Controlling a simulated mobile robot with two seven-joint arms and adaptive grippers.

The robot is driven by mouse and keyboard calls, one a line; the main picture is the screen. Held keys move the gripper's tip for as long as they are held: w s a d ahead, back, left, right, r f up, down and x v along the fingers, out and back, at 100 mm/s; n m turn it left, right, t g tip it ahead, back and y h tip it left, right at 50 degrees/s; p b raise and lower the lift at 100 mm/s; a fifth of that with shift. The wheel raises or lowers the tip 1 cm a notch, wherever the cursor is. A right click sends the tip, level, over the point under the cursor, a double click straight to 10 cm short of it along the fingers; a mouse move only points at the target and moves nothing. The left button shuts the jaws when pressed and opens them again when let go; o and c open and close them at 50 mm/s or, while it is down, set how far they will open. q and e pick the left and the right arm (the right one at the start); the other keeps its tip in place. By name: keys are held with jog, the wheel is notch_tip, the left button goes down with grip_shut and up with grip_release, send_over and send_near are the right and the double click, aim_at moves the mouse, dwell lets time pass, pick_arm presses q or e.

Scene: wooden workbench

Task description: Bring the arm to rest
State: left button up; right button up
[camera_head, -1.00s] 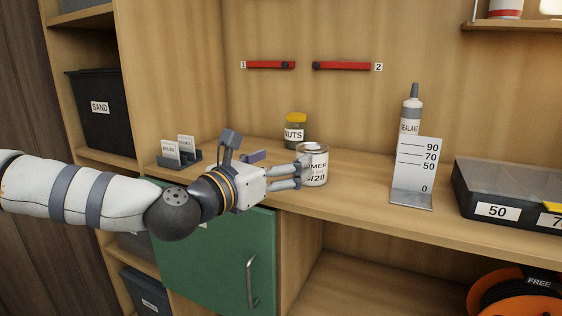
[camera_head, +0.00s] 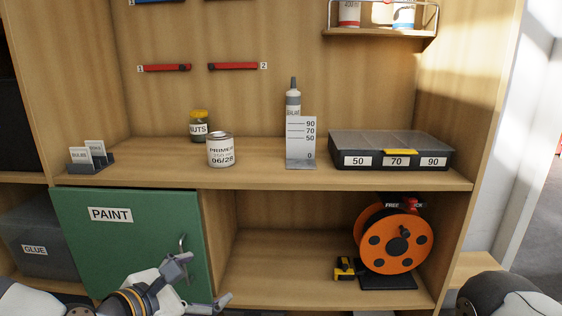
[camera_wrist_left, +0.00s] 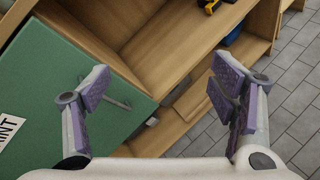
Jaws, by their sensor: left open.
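My left gripper (camera_head: 206,281) is low at the bottom of the head view, in front of the green PAINT door (camera_head: 135,235). Its two fingers are spread apart with nothing between them. In the left wrist view the open fingers (camera_wrist_left: 160,92) show purple pads, with the green door at the left and a wooden lower shelf beyond. The PRIMER can (camera_head: 221,151) stands upright on the bench top, well above and apart from the gripper. Part of my right arm (camera_head: 508,296) shows at the bottom right corner; its gripper is out of view.
The bench (camera_head: 260,178) holds a NUTS jar (camera_head: 199,128), a sealant tube (camera_head: 293,100), a height gauge (camera_head: 301,146) and a compartment box (camera_head: 390,149). The door handle (camera_head: 183,257) sticks out near the left gripper. An orange reel (camera_head: 395,240) stands on the lower shelf.

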pick_arm(q)
jog(key=s+d+f+m+g+y, duration=0.15)
jog(key=s+f+m+g, duration=0.7)
jog(key=s+f, duration=0.95)
jog(key=s+a+f+m+g+y, duration=0.1)
jog(key=s+a+m, duration=0.2)
jog(key=s+m, duration=0.2)
jog(key=s+a+f+m+g+y+p, duration=0.1)
jog(key=s+m, duration=0.4)
jog(key=s, duration=0.7)
jog(key=s+a+f+m+g+y+p, duration=0.1)
jog(key=s+a+f+m+g+y, duration=0.1)
jog(key=s+a+m, duration=0.3)
jog(key=s+m+g, duration=0.1)
jog(key=s, duration=0.2)
jog(key=shift+s+a+f, duration=0.2)
jog(key=shift+s+a, duration=0.05)
jog(key=shift+a, duration=0.05)
pick_arm(e)
jog(key=w+r, duration=0.1)
jog(key=w+r+t, duration=0.1)
jog(key=shift+r, duration=0.4)
pick_arm(q)
jog(key=shift+g, duration=0.25)
